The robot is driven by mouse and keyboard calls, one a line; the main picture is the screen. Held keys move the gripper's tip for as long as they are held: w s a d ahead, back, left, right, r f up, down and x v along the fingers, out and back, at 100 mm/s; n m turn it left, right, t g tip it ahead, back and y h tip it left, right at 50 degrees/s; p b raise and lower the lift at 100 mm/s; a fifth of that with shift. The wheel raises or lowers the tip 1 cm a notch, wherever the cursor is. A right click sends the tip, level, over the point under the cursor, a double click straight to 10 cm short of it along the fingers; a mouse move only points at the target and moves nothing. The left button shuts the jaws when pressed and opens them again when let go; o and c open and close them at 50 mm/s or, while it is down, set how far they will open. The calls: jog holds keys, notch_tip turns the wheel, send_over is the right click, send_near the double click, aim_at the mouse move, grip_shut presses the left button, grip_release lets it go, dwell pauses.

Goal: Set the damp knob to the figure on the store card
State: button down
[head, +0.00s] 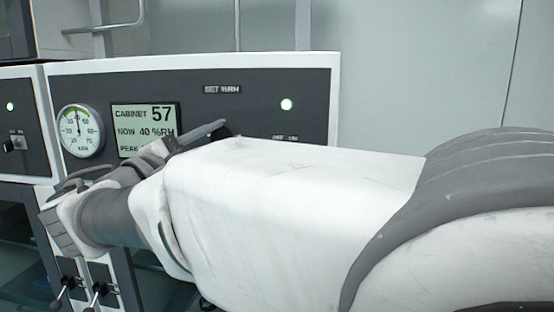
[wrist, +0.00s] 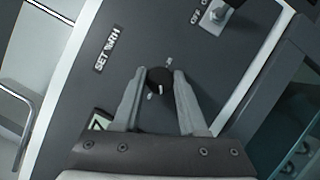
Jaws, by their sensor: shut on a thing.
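In the wrist view, the black round damp knob (wrist: 159,80) sits on the dark panel beside the "SET %RH" label (wrist: 106,48). My gripper (wrist: 158,72) has one finger on each side of it and is shut on it. A pale mark shows on the knob, but the figures around it are too small to read. In the head view, the same label (head: 222,89) shows above my arm, which hides the knob. The display (head: 145,129) reads "CABINET 57" and "NOW 40 %RH"; its "PEAK" line is partly covered. I see no store card.
A round dial gauge (head: 80,131) is left of the display, and a lit green lamp (head: 286,104) is at the right. An off/on toggle switch (wrist: 216,15) is near the knob in the wrist view. Another panel with a switch (head: 14,144) stands at far left.

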jog(key=shift+m+g+y+b, duration=0.15)
jog(key=shift+m+g+b, duration=0.5)
jog(key=shift+m+b, duration=0.8)
jog(key=shift+m+g+y+b, duration=0.15)
jog(key=shift+m+g+b, duration=0.55)
jog(key=shift+m, duration=1.35)
jog(key=shift+c, duration=2.2)
grip_release()
jog(key=shift+r, duration=0.1)
jog(key=p+v, duration=0.1)
jog(key=v, duration=1.6)
jog(key=shift+s, duration=0.25)
jog(key=shift+r, duration=0.1)
